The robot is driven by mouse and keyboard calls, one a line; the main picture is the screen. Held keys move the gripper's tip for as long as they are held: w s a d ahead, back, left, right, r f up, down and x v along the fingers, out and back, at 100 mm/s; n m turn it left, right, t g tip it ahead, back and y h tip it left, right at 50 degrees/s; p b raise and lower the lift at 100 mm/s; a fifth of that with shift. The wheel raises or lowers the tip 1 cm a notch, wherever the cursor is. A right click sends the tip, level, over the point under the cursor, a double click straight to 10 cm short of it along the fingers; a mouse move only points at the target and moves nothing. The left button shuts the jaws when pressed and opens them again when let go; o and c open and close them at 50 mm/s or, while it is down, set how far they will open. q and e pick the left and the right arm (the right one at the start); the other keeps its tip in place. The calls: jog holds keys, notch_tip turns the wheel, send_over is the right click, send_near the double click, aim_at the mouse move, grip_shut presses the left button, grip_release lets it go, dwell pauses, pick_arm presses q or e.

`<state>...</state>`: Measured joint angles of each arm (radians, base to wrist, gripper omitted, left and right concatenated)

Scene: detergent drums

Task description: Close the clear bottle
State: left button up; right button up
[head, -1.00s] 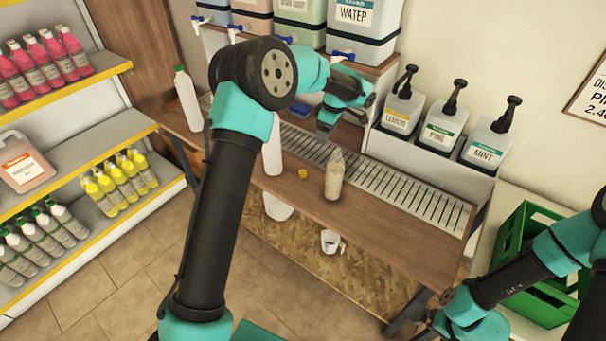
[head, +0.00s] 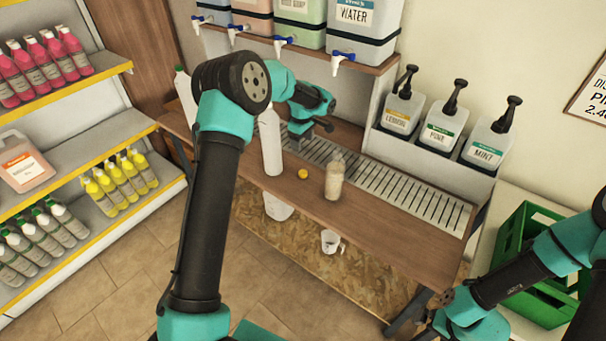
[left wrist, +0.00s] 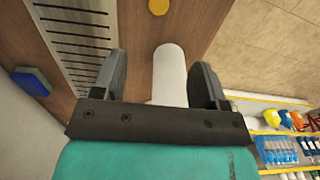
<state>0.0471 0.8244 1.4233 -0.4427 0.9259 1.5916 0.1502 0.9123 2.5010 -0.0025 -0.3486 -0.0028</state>
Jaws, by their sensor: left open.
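The clear bottle (head: 334,176) stands upright on the wooden counter, with pale contents and no cap visible on its top. A small yellow cap (head: 303,174) lies on the counter to its left; a yellow disc (left wrist: 158,6) shows at the top of the left wrist view. My left gripper (head: 308,136) is open above the counter's drain grate, behind and right of a white bottle (head: 271,145). In the left wrist view, the white bottle (left wrist: 170,75) appears between the open fingers, which are not seen gripping it. My right gripper is not seen.
Another white bottle (head: 184,95) with a green cap stands at the counter's left end. Pump dispensers (head: 445,125) stand behind the drain grate (head: 410,192). A green crate (head: 525,235) is at the right. A blue sponge (left wrist: 32,82) lies beside the grate.

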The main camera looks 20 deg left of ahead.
pick_arm(q)
send_over(303, 172)
notch_tip(303, 172, down, 10)
jog(key=shift+s+a+f, duration=0.1)
jog(key=shift+a+f, duration=0.05)
jog(key=shift+f, duration=0.1)
jog(key=shift+f, duration=2.6)
jog(key=c, duration=1)
